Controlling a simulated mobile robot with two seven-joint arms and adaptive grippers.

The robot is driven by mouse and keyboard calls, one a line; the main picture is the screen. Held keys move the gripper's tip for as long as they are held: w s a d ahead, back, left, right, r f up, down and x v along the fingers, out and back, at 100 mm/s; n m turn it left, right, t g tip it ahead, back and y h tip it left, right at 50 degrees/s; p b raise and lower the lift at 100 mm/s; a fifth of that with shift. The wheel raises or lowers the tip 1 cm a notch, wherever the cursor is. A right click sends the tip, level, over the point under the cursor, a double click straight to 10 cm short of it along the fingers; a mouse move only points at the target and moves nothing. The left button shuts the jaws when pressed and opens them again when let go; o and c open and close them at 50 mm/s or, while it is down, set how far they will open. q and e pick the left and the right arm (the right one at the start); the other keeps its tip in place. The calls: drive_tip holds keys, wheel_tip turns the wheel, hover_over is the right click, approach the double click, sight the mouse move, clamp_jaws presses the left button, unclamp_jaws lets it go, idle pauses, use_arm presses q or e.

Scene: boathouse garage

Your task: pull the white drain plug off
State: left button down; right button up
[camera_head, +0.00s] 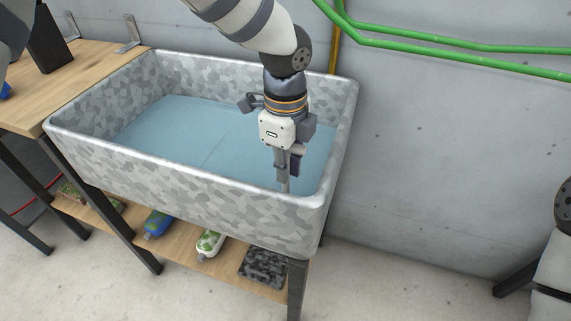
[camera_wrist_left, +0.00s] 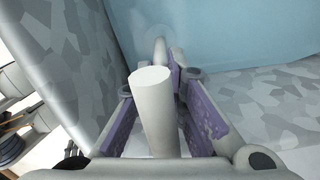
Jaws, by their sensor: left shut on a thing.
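The speckled grey sink (camera_head: 185,175) holds bluish water (camera_head: 190,125). My right gripper is out of view.
The sink's thick rim surrounds my left gripper. A wooden bench (camera_head: 75,75) adjoins the sink at left. Green pipes (camera_head: 450,45) run along the wall behind. A low shelf (camera_head: 185,262) under the sink carries bottles (camera_head: 210,242) and a dark patterned item (camera_head: 263,267).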

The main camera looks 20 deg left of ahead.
use_arm(q)
drive_tip(key=shift+r, duration=0.15)
drive_tip(key=shift+r+p, duration=0.65)
drive_tip(key=shift+r, duration=1.5)
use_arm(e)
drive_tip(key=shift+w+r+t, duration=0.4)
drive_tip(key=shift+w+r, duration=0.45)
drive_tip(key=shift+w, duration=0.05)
use_arm(q)
drive_tip(key=shift+r+p, duration=0.7)
drive_tip(key=shift+r, duration=2.8)
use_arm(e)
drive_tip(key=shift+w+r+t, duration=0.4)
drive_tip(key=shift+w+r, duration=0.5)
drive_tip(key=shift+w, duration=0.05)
